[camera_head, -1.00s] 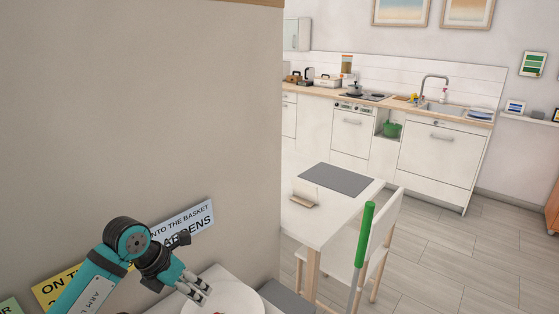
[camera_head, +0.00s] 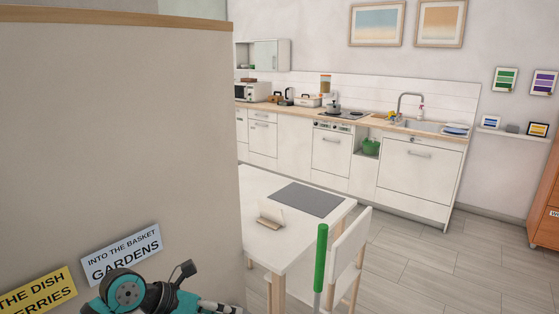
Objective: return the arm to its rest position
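My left arm, teal and black, shows at the bottom left of the head view. Its gripper (camera_head: 222,308) is at the lower edge of the picture, in front of the beige wall, with the fingers pointing right. The fingers are small and partly cut off, so I cannot tell whether they are open or shut. I see nothing held in the part that shows. My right arm and gripper are out of view.
A beige partition (camera_head: 110,140) fills the left, with a grey sign (camera_head: 121,254) and a yellow sign (camera_head: 37,292). A white table (camera_head: 260,190) with a grey mat (camera_head: 306,199), a white chair (camera_head: 347,250) and a green-topped post (camera_head: 321,258) stand ahead. Floor (camera_head: 430,270) is clear at right.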

